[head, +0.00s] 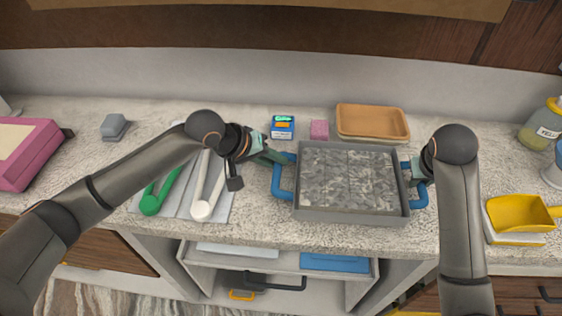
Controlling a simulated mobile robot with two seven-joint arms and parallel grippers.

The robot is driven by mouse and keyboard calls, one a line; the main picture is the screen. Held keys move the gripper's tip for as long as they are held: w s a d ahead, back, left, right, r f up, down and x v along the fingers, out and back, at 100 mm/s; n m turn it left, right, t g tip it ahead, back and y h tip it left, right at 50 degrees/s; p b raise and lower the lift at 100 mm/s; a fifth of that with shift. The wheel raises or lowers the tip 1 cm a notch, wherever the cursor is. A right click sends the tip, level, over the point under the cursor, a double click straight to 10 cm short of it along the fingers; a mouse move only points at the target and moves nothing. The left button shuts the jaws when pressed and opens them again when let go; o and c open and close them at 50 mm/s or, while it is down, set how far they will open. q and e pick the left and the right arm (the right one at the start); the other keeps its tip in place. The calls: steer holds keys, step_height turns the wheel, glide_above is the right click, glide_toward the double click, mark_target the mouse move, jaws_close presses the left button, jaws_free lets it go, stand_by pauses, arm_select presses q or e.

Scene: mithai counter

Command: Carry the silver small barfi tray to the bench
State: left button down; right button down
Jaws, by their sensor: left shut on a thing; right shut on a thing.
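The silver barfi tray (350,215) is grey and rectangular, with a mottled grey filling or surface inside and a blue handle at each end. It is at the front of the speckled counter, right of the picture's middle; I cannot tell if it rests on the counter or is slightly raised. My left gripper (281,160) is shut on the tray's left blue handle. My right gripper (421,172) is shut on the right blue handle, with its fingers partly hidden by my arm.
Behind the tray are an orange-brown tray (372,135), a pink block (319,130) and a small blue box (283,127). Green and white ladles (202,208) lie to the left. A yellow scoop (520,213) is at right. An open drawer (285,262) sticks out below the counter.

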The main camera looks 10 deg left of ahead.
arm_select(q)
steer(key=shift+w+f, duration=0.1)
steer(key=shift+f, duration=0.2)
arm_select(e)
steer(key=shift+f, duration=0.35)
arm_select(q)
steer(key=c, duration=1.2)
jaws_free()
steer(key=shift+f+b, duration=0.15)
steer(key=shift+b, duration=0.2)
arm_select(e)
steer(key=c, duration=1.2)
jaws_free()
steer(key=shift+f, duration=0.1)
arm_select(q)
steer(key=o, duration=0.5)
steer(key=shift+c, duration=0.2)
arm_select(e)
steer(key=o, duration=0.5)
steer(key=shift+c, duration=0.2)
arm_select(q)
steer(key=shift+a, duration=0.1)
